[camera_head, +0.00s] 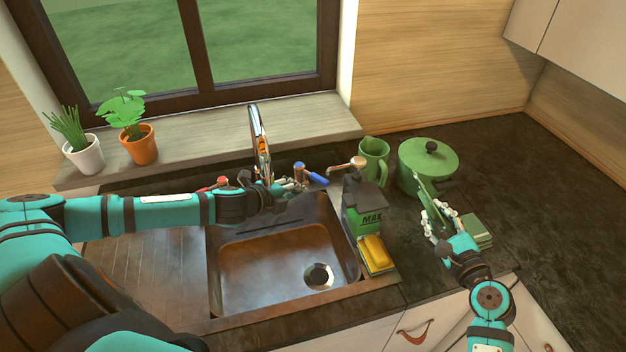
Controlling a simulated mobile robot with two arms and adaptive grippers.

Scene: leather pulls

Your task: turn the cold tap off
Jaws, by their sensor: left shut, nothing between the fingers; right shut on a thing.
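The cold tap (313,174) has a blue lever on a metal base, behind the sink, to the right of the chrome spout (259,140). The lever slants down to the right. My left gripper (291,186) is shut and empty, close to the tap's base on its left; I cannot tell whether it touches. My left arm hides part of the spout's foot. A water stream is not clearly visible. My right gripper (437,222) is shut on a flat green object (429,193), held upright above the counter right of the sink.
The sink (262,252) lies below my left arm. A red-levered tap (217,183) is left of the spout. The far right counter is clear.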

